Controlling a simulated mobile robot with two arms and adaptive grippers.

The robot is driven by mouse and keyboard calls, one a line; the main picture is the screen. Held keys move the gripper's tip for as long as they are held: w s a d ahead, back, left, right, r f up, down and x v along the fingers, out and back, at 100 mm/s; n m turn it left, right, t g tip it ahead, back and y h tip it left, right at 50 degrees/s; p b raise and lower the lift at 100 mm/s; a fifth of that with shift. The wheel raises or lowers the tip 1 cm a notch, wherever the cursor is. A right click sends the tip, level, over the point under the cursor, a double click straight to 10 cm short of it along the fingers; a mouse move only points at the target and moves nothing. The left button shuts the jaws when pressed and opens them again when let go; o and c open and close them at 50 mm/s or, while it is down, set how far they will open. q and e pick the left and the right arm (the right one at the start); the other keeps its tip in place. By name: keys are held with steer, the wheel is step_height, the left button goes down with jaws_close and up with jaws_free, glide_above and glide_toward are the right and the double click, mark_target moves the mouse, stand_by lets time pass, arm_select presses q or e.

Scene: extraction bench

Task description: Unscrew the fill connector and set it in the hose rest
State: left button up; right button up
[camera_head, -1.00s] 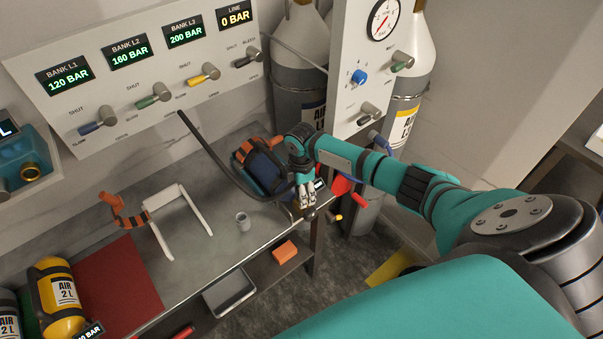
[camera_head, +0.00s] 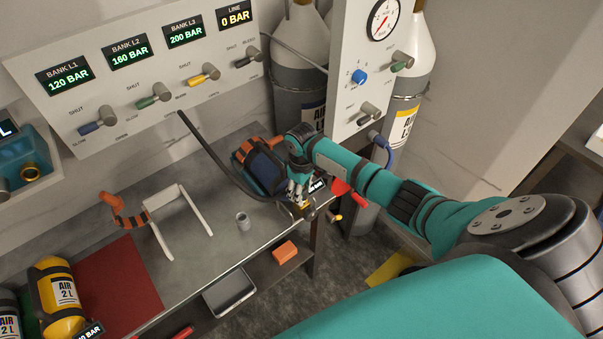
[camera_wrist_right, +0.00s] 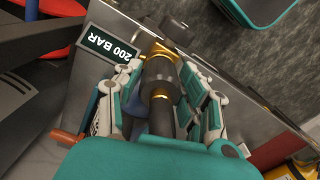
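The dark fill connector (camera_wrist_right: 160,82) with brass rings sits on the end of the black hose (camera_head: 220,162), at the bench's right end. Beyond it in the right wrist view is a brass fitting (camera_wrist_right: 160,48), beside a display reading 200 BAR (camera_wrist_right: 108,48). My right gripper (camera_head: 298,194) is at the connector, with its fingers on both sides of it in the right wrist view (camera_wrist_right: 165,92). Whether the fingers press on it is unclear. A white frame (camera_head: 165,239) and an orange hook (camera_head: 118,203) stand left on the bench; which is the hose rest is unclear. My left gripper is out of view.
A yellow cylinder (camera_head: 55,295) lies by the red mat (camera_head: 118,285). The valve panel (camera_head: 150,75) is behind. The LINE display reads 0 BAR.

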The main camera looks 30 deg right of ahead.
jaws_close()
steer(key=n, duration=1)
steer(key=shift+n+b, duration=0.3)
steer(key=n, duration=0.3)
steer(key=shift+n+b, duration=0.3)
steer(key=n, duration=0.3)
steer(key=shift+n+b, duration=0.4)
steer(key=n, duration=0.3)
steer(key=shift+f+n+b, duration=0.1)
steer(key=shift+n+b, duration=0.2)
steer(key=shift+b, duration=0.1)
steer(key=n+b, duration=0.1)
steer(key=n, duration=0.2)
steer(key=shift+n, duration=1.4)
